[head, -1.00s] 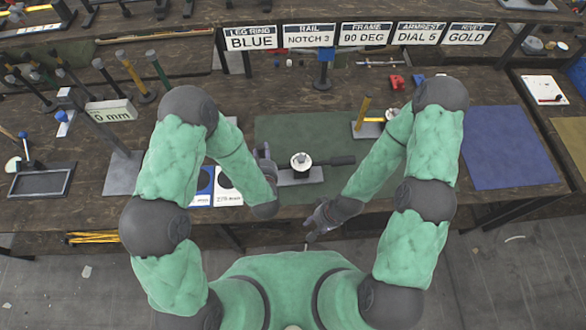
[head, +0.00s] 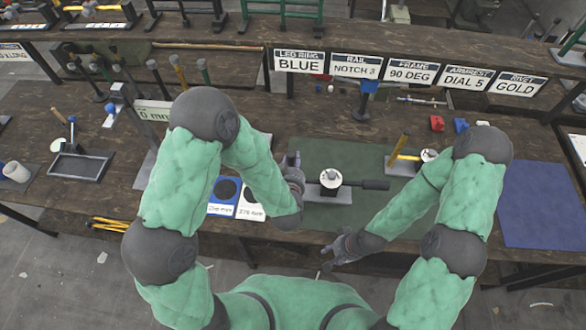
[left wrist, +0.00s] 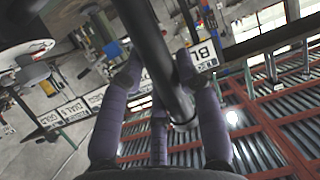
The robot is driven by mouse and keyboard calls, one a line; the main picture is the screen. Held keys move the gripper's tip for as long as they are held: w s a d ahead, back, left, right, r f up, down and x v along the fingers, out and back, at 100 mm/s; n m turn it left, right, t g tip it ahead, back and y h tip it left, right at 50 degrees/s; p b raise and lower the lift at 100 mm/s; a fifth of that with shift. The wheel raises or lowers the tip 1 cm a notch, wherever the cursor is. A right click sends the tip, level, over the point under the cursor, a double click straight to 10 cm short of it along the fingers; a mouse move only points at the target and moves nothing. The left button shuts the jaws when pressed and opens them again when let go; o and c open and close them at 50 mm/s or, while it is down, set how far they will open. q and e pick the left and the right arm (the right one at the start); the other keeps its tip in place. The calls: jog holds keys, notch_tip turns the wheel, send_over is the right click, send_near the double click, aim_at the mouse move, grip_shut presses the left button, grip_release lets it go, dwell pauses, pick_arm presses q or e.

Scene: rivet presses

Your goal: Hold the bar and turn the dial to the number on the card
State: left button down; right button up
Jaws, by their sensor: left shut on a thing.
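The card reading "ARMREST DIAL 5" (head: 466,77) hangs in the row of signs at the back. A fixture with a round white-topped dial (head: 330,177) stands on a grey base plate (head: 330,197) on the green mat. A dark bar (head: 374,184) sticks out to the right of the dial. My left gripper (head: 294,162) is at the fixture's left end. In the left wrist view its fingers are closed around a thick black bar (left wrist: 152,55); the head view hides this grip. My right gripper (head: 328,260) is open and empty near the table's front edge, apart from the dial.
A second fixture with a yellow handle (head: 399,148) stands right of the dial, near my right arm. Blue and white cards (head: 222,195) lie left of the mat. A blue mat (head: 545,205) at the right is clear.

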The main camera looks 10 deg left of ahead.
pick_arm(q)
notch_tip(320, 180, up, 2)
notch_tip(320, 180, down, 9)
dwell(0.8)
jog(key=shift+f, duration=0.15)
pick_arm(e)
jog(key=shift+o, duration=0.3)
dwell(0.6)
jog(key=shift+o, duration=1.3)
jog(key=shift+w, duration=0.1)
jog(key=n+t, duration=0.1)
jog(key=n, duration=1.5)
send_near(336, 181)
jog(key=f, duration=0.1)
jog(key=x, duration=1.2)
jog(key=shift+w, duration=0.15)
